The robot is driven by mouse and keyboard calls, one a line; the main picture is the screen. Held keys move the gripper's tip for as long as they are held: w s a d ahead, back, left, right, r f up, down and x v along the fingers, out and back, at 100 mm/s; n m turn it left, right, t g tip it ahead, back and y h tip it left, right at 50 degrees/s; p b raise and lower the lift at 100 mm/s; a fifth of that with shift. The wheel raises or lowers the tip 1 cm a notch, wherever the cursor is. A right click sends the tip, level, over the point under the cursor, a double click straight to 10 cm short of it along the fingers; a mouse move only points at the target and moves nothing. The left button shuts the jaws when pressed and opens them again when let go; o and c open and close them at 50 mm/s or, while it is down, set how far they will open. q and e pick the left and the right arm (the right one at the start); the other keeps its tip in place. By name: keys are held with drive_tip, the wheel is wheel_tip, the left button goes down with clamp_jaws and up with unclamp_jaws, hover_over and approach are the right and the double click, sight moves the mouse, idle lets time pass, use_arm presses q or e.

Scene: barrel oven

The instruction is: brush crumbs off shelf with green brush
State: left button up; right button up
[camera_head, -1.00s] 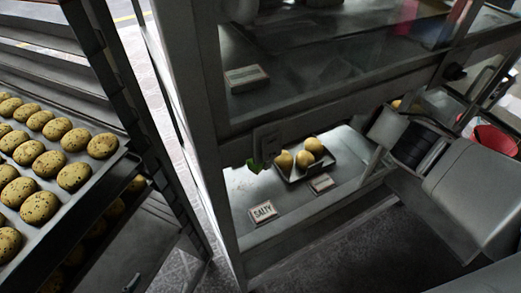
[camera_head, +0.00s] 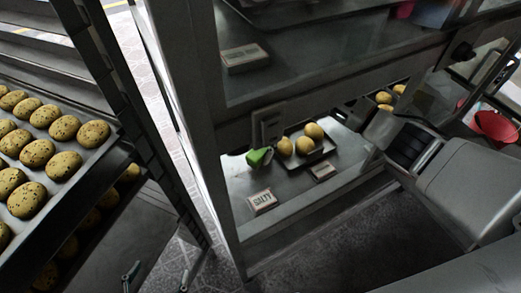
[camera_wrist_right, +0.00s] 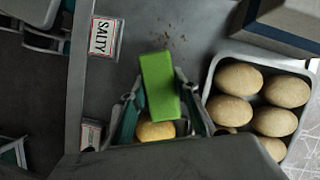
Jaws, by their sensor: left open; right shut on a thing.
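The green brush (camera_wrist_right: 158,85) is held in my right gripper (camera_wrist_right: 160,105), whose fingers are shut on it from both sides. In the head view only the green end of the brush (camera_head: 260,157) shows, beside the buns; the right gripper is mostly hidden there behind the case frame. Brown crumbs (camera_wrist_right: 176,40) lie on the grey shelf (camera_wrist_right: 142,35) just beyond the brush's end. The shelf also shows in the head view (camera_head: 235,185). My left gripper (camera_head: 160,276) is open and empty, low outside the case.
A tray (camera_wrist_right: 290,62) of several buns stands right of the brush. A yellow bun (camera_wrist_right: 155,131) is close by the right fingers. A SALTY sign (camera_head: 262,201) stands near the shelf's front edge, with another sign (camera_head: 322,171) beside it. A rack with a bun tray (camera_head: 100,158) is at left.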

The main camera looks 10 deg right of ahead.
sight(250, 152)
use_arm(q)
drive_tip(key=shift+s+f+b, duration=0.35)
drive_tip(key=shift+s+f, duration=0.05)
drive_tip(key=shift+f, duration=0.25)
use_arm(e)
drive_tip(key=shift+f, duration=0.9)
drive_tip(key=shift+s+a+r, duration=0.15)
drive_tip(key=shift+s+a, duration=0.05)
drive_tip(key=shift+a, duration=0.75)
drive_tip(key=shift+s+a, duration=0.15)
drive_tip(key=shift+a, duration=0.35)
drive_tip(key=shift+s+a, duration=0.15)
drive_tip(key=shift+a, duration=0.35)
drive_tip(key=shift+s+a+f, duration=0.1)
drive_tip(key=shift+s+a, duration=0.25)
drive_tip(key=shift+a, duration=0.95)
drive_tip(key=shift+s+a+f, duration=0.15)
drive_tip(key=shift+s+a, duration=0.2)
drive_tip(key=shift+a, duration=0.9)
drive_tip(key=shift+s+a+f, duration=0.1)
drive_tip(key=shift+s+a, duration=0.25)
drive_tip(key=shift+a, duration=0.95)
